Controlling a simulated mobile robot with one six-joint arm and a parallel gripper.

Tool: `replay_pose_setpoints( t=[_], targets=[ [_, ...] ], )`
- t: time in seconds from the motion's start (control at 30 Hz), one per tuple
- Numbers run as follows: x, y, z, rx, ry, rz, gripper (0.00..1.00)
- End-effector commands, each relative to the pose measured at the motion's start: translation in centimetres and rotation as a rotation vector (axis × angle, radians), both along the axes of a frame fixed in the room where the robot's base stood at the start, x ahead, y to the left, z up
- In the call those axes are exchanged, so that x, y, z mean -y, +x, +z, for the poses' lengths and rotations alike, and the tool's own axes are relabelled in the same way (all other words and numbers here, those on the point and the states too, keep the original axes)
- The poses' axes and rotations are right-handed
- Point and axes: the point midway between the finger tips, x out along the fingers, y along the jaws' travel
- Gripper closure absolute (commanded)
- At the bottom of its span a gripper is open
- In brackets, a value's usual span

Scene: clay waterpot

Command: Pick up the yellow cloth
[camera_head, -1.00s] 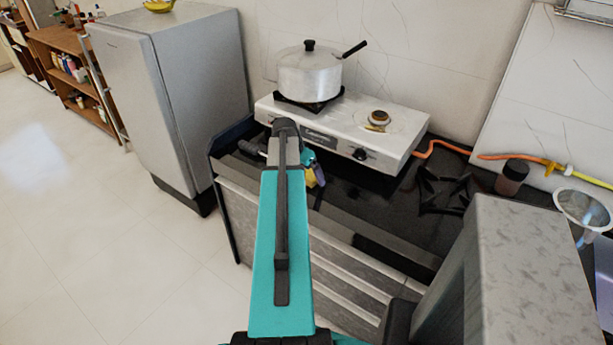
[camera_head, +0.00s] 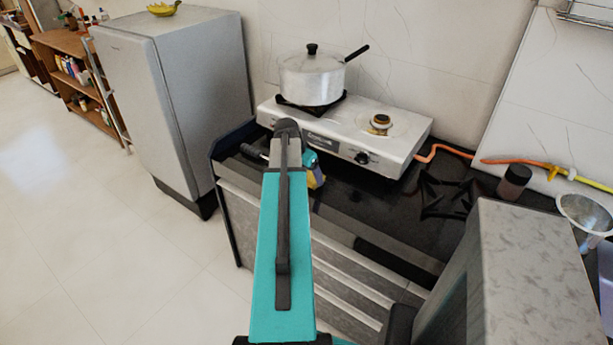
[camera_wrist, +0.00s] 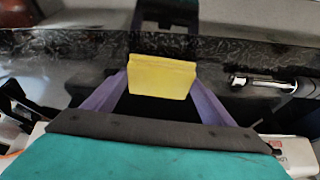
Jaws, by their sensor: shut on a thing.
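The yellow cloth (camera_wrist: 161,80) is a folded, flat block between the two purple fingers of my gripper (camera_wrist: 160,88) in the wrist view. The fingers touch its left and right sides, so my gripper is shut on it. In the head view, a small yellow patch of the cloth (camera_head: 317,180) shows just right of my arm, over the front of the dark counter, below the stove. My arm hides most of the gripper there. I cannot tell whether the cloth touches the counter.
A white gas stove (camera_head: 345,133) with a lidded pot (camera_head: 311,80) stands behind the gripper. A grey fridge (camera_head: 175,95) is at the left. A dark jar (camera_head: 514,182) and a metal strainer (camera_head: 584,212) are at the right. The floor at left is clear.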

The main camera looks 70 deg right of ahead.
Motion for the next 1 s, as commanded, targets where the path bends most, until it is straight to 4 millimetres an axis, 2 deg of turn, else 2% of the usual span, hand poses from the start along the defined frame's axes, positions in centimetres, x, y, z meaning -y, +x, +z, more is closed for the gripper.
replay_pose_setpoints(
  t=[0.37, 1.0],
  targets=[
    [0.1, 0.0, 2.8, 0.001, -0.002, 0.001, 0.44],
    [-6.9, -3.3, 3.2, 0.000, 0.000, -0.001, 0.44]
  ],
)
